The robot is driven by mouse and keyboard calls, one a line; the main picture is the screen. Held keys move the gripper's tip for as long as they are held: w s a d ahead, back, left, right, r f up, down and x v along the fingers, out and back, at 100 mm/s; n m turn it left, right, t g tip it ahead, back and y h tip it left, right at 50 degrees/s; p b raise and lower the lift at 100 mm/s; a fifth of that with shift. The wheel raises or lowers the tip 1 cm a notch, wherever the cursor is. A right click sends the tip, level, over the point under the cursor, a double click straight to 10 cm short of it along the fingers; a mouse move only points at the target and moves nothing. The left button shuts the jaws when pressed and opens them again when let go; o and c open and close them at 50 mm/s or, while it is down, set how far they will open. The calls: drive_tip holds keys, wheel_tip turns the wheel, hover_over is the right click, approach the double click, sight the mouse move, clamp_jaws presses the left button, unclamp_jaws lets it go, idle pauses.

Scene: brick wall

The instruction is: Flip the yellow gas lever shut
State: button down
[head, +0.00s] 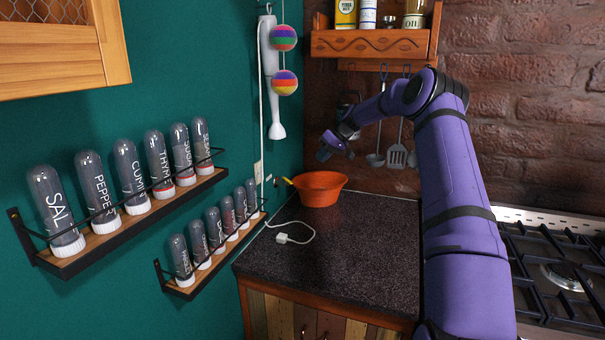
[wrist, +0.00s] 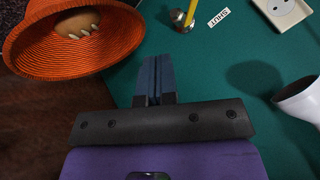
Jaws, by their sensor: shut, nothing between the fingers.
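The yellow gas lever (head: 287,181) shows small in the head view, on the green wall just left of the orange bowl. In the wrist view, the yellow lever (wrist: 191,14) sits at the top edge, on a metal fitting (wrist: 179,18), with its far end cut off. A white label reading "SHUT" (wrist: 218,18) is on the wall to its right. My gripper (head: 326,152) is above the orange bowl in the head view. In the wrist view, my gripper (wrist: 155,62) has its fingers together and empty, below and left of the lever, apart from it.
The orange bowl (head: 320,188) stands on the dark counter (head: 335,250); it fills the upper left of the wrist view (wrist: 110,55). A white hand blender (head: 270,75) hangs on the wall. A socket (wrist: 285,10) is right of the label. A white cable (head: 300,232) lies on the counter.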

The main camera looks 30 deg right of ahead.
sight(287, 180)
drive_tip(key=w+a+f, duration=0.3)
drive_tip(key=a+f, duration=0.5)
drive_tip(key=shift+w+a, duration=0.3)
drive_tip(key=shift+w, duration=0.05)
idle(0.3)
